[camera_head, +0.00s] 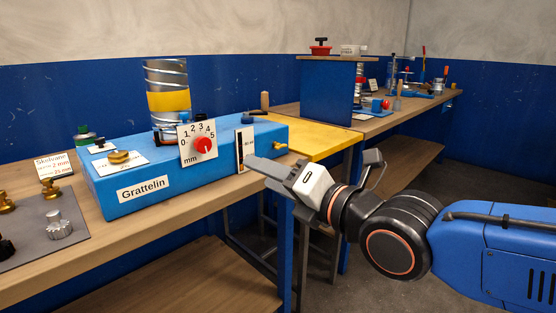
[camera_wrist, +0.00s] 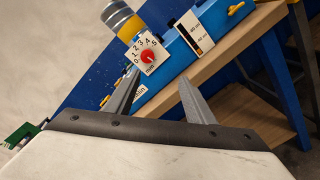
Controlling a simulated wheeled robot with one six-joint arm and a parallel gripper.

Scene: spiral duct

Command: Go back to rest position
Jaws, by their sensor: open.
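The blue box carries a dial with a red knob (camera_head: 204,146), a brass knob (camera_head: 119,157) and a white gauge card (camera_head: 245,150). A spiral metal duct with a yellow band (camera_head: 168,101) stands upright at the box. The dial also shows in the wrist view (camera_wrist: 148,57), tilted.
A wooden bench (camera_head: 145,240) runs along the blue wall, with a grey mat (camera_head: 40,232) holding metal parts at left. A yellow board (camera_head: 322,142) lies beyond the box. A blue stand (camera_head: 330,92) is farther back. Open floor (camera_head: 400,240) lies below my arm.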

